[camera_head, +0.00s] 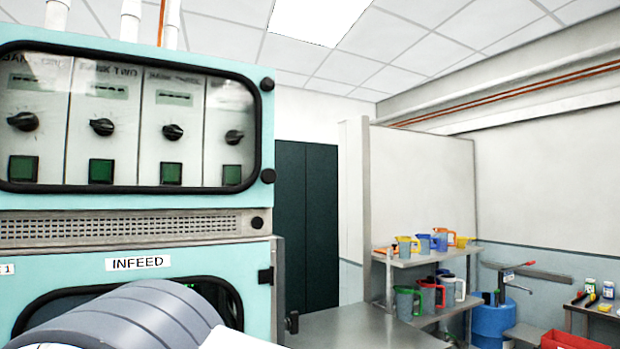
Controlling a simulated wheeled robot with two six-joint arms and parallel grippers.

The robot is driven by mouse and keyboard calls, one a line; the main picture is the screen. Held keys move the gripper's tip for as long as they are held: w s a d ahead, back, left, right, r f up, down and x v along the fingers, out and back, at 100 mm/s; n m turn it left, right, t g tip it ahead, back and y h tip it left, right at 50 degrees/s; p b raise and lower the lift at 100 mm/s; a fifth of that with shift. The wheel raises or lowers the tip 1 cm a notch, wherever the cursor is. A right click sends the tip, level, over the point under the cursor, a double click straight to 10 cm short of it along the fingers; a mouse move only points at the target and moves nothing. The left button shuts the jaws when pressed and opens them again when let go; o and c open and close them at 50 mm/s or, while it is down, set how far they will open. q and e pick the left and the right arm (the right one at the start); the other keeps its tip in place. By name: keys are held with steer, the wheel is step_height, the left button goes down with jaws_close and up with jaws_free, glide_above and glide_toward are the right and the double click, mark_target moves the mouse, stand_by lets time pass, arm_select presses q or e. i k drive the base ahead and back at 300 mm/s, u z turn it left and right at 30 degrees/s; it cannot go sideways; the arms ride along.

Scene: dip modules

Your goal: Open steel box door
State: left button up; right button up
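A turquoise and steel cabinet stands at the left, close to me. Its lower front (200,262) is labelled INFEED and has a black-framed window, partly hidden by a grey ridged arm link of mine. A black fitting (265,276) sits at this front's right edge. A black knob or latch (291,322) shows on the steel side to the right. Whether this front is the steel box door, and whether it is fully shut, I cannot tell. No gripper fingers show; only the arm link and a white part reach into the bottom left.
A control panel (135,128) with knobs and green buttons is above. A steel counter (365,330) extends to the right. A shelf (425,258) holds coloured jugs. A blue drum (491,325) and a red bin (572,340) stand at the right; a dark locker (306,220) is behind.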

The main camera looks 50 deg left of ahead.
mark_target(258, 191)
steer(key=k, duration=0.55)
steer(key=u, duration=0.85)
steer(key=i, duration=0.5)
steer(key=u, duration=0.05)
